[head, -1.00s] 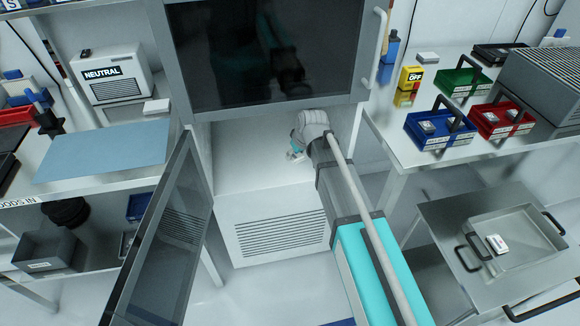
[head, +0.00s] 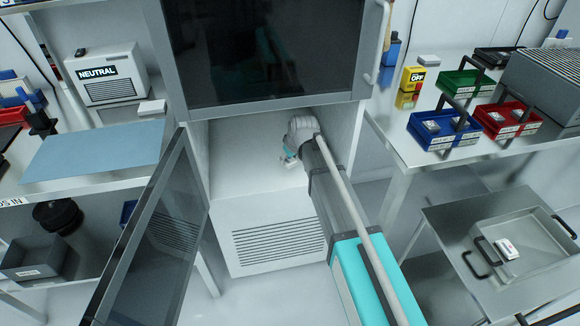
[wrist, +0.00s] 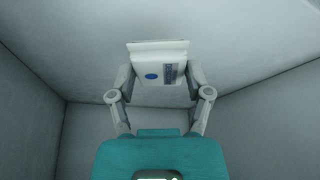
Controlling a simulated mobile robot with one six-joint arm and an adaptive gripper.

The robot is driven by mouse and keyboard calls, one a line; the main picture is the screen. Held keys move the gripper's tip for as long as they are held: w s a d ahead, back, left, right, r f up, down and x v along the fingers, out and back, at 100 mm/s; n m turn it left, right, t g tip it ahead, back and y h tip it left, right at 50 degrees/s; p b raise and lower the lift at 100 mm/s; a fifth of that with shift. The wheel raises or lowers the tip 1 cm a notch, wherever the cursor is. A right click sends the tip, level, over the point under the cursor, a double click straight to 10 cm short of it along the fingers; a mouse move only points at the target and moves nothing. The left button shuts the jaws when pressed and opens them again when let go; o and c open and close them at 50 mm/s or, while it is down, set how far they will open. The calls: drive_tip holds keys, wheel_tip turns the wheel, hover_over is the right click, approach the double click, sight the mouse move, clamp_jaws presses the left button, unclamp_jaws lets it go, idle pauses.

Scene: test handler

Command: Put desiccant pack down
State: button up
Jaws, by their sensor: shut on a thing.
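The desiccant pack (wrist: 146,62) is a small white packet with a blue round mark and a printed label, seen in the wrist view. My gripper (wrist: 158,82) is shut on it, with one finger at each side. In the head view my gripper (head: 289,160) is inside the open lower compartment (head: 240,160) of the cabinet, seen from behind. The arm covers part of the compartment there, and I cannot make out the pack clearly. Pale walls surround the pack in the wrist view. I cannot tell whether the pack touches a surface.
The glass door (head: 150,245) stands open at the compartment's left. A dark window (head: 262,50) is above the opening. Benches flank the cabinet, with a blue mat (head: 95,150) on the left and blue, red and green bins on the right. A metal tray (head: 545,262) stands at lower right.

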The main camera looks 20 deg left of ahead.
sight(290, 161)
drive_tip(key=shift+f, duration=0.1)
drive_tip(key=shift+b+x, duration=0.85)
drive_tip(key=shift+w+f+b, duration=0.1)
drive_tip(key=shift+f+b, duration=1.05)
drive_tip(key=shift+b, duration=0.05)
drive_tip(key=shift+f, duration=0.2)
drive_tip(key=o, duration=1)
drive_tip(key=shift+r, duration=0.1)
drive_tip(key=shift+r, duration=0.1)
drive_tip(key=shift+p+v, duration=3.5)
drive_tip(key=shift+v, duration=0.25)
